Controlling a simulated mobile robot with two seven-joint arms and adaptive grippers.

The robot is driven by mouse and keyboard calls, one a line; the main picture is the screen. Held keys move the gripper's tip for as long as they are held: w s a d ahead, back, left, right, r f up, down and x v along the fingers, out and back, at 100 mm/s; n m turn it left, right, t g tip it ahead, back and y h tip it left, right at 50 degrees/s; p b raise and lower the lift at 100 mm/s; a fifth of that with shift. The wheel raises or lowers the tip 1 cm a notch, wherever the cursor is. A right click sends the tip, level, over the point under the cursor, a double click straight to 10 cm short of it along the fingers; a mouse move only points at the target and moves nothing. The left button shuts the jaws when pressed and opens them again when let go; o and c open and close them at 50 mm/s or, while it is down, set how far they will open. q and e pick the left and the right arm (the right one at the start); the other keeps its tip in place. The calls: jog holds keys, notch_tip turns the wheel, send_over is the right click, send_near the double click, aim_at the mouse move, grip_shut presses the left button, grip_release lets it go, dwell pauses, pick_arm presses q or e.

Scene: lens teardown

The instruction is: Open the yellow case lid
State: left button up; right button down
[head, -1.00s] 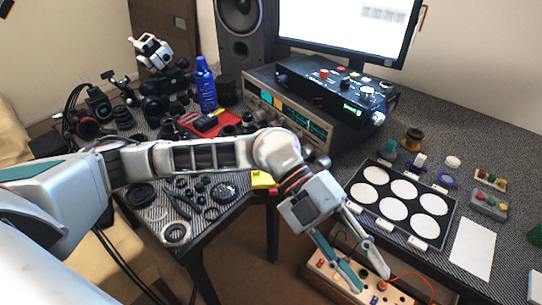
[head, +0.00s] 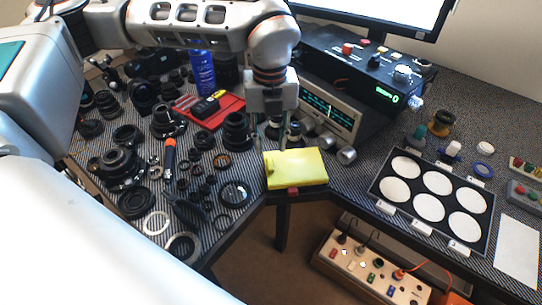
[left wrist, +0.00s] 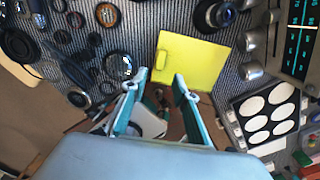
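The yellow case (head: 296,168) lies flat at the table's inner front corner, and its lid looks shut. A small red part (head: 292,191) shows at its front edge. My left gripper (head: 271,132) points down just behind the case's back left edge in the head view, apart from the lid as far as I can tell. In the left wrist view the case (left wrist: 190,62) lies beyond the fingertips of the left gripper (left wrist: 160,76). The two fingers are spread with nothing between them. My right gripper is in neither view.
Lens parts and rings (head: 203,185) crowd the table left of the case, with an orange-handled screwdriver (head: 170,155). A receiver with knobs (head: 330,112) stands behind right. A tray of white discs (head: 432,196) is at right, a power strip (head: 372,268) below.

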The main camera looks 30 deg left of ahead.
aim_at(271, 166)
pick_arm(q)
notch_tip(271, 166, down, 8)
jog(key=shift+r+b, duration=0.15)
jog(key=shift+b, duration=0.45)
jog(key=shift+r, duration=0.1)
grip_shut()
